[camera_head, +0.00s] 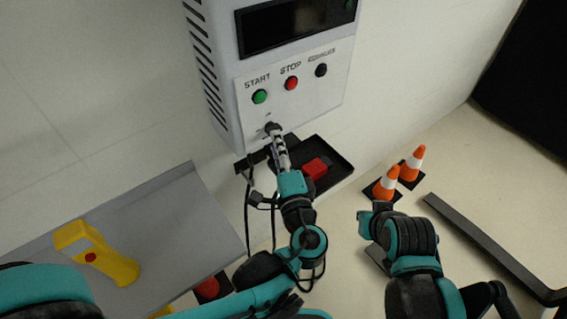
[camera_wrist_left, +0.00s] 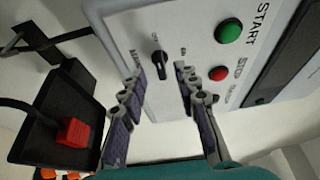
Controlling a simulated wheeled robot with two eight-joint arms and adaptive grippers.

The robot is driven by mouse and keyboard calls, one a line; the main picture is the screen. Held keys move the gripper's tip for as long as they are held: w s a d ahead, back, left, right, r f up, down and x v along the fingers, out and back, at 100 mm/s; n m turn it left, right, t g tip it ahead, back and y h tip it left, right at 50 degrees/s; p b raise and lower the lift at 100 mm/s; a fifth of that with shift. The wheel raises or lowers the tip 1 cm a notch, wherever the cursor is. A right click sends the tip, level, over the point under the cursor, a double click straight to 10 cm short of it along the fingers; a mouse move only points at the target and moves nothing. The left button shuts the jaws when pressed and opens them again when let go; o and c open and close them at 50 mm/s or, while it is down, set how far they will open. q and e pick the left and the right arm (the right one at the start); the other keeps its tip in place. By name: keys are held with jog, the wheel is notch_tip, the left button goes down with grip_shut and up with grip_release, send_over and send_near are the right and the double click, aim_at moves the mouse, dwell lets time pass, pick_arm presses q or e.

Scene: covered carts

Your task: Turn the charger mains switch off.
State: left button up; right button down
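The charger (camera_head: 225,75) is a pale grey cabinet with a green START button (camera_head: 260,96), a red STOP button (camera_head: 291,83) and a black knob (camera_head: 321,70). The mains switch (camera_wrist_left: 160,64) is a black rotary knob on its panel, with small ON-like lettering around it. In the head view my gripper mostly covers the switch. My left gripper (camera_head: 271,130) is at the panel, below START. In the left wrist view its two fingers (camera_wrist_left: 161,77) are apart, one on each side of the switch, with visible gaps. My right gripper (camera_head: 377,207) is low and away from the charger; its fingers are unclear.
A black tray (camera_head: 340,152) with a red connector (camera_head: 315,167) juts out below the panel, with black cables hanging beside it. A grey cart (camera_head: 180,215) carries a yellow device (camera_head: 100,252). Orange cones (camera_head: 388,183) and a dark floor bar (camera_head: 490,245) are at right.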

pick_arm(q)
jog(key=v, duration=0.8)
jog(key=shift+w, duration=0.1)
jog(key=s+a+f+n+g+h, duration=0.1)
jog(key=a+f+n+g, duration=0.2)
jog(key=a+f, duration=0.1)
jog(key=a+f+n+g+h, duration=0.1)
jog(key=a+f+n+g, duration=0.3)
jog(key=a, duration=0.3)
jog(key=s+a+f+n+g, duration=0.1)
jog(key=a+f+n+g, duration=0.2)
jog(key=a+f+n, duration=0.1)
jog(key=shift+s+a+f+g+h, duration=0.15)
jog(key=shift+s+a+g+h, duration=0.2)
jog(key=shift+a, duration=0.35)
jog(key=shift+s+a+n+h, duration=0.1)
jog(key=shift+s+n+h, duration=0.2)
jog(key=shift+n+h, duration=0.4)
jog(key=shift+s+r+n+h, duration=0.2)
jog(key=shift+r+n+h, duration=0.4)
jog(key=shift+n, duration=0.5)
jog(key=shift+r, duration=0.1)
